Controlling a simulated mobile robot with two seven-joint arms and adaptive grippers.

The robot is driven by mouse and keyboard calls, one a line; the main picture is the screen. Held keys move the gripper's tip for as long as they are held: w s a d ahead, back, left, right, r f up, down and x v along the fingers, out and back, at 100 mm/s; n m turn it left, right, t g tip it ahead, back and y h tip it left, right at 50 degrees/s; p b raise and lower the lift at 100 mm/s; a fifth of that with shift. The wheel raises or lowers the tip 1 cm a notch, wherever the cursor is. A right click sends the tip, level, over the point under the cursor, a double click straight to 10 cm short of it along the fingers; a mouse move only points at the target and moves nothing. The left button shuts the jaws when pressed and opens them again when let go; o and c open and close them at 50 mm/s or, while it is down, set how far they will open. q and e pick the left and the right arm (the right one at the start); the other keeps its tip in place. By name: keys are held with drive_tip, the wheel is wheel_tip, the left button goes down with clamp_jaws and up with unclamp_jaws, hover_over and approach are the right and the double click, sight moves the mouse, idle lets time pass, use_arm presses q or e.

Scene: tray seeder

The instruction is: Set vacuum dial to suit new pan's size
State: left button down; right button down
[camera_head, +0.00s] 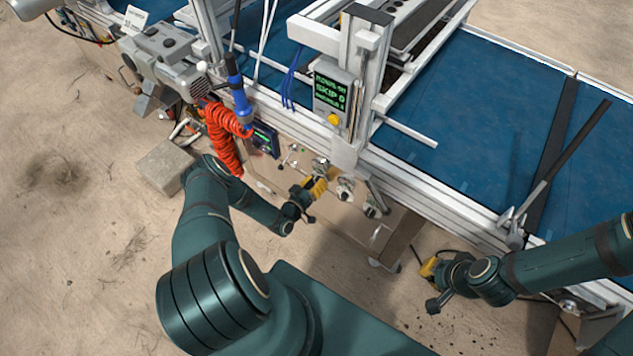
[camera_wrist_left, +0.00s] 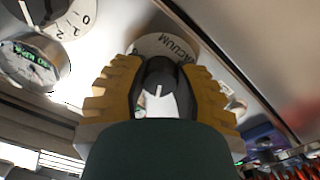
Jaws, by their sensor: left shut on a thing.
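The vacuum dial (camera_wrist_left: 165,44) is a pale round plate lettered VACUUM on a bright metal panel in the left wrist view. Its dark knob (camera_wrist_left: 160,78) has a white pointer line and stands between my left gripper's yellow ribbed fingers (camera_wrist_left: 160,100). The fingers are shut on the knob, and hide much of the dial's scale, so I cannot read the setting. In the head view my left gripper (camera_head: 318,186) is at the machine's front panel. My right gripper (camera_head: 429,268) hangs low at the right, away from the panel; its fingers are too small to judge. I cannot single out the new pan.
A gauge with green digits (camera_wrist_left: 35,62) and another marked dial (camera_wrist_left: 52,14) are left of the vacuum dial. A red coiled hose (camera_head: 222,135) hangs left of my left gripper.

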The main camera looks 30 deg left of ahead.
use_arm(q)
drive_tip(key=c, duration=0.6)
unclamp_jaws()
drive_tip(key=shift+c, duration=0.2)
drive_tip(key=shift+s, duration=0.1)
drive_tip(key=s, duration=1.2)
drive_tip(key=shift+a, duration=0.45)
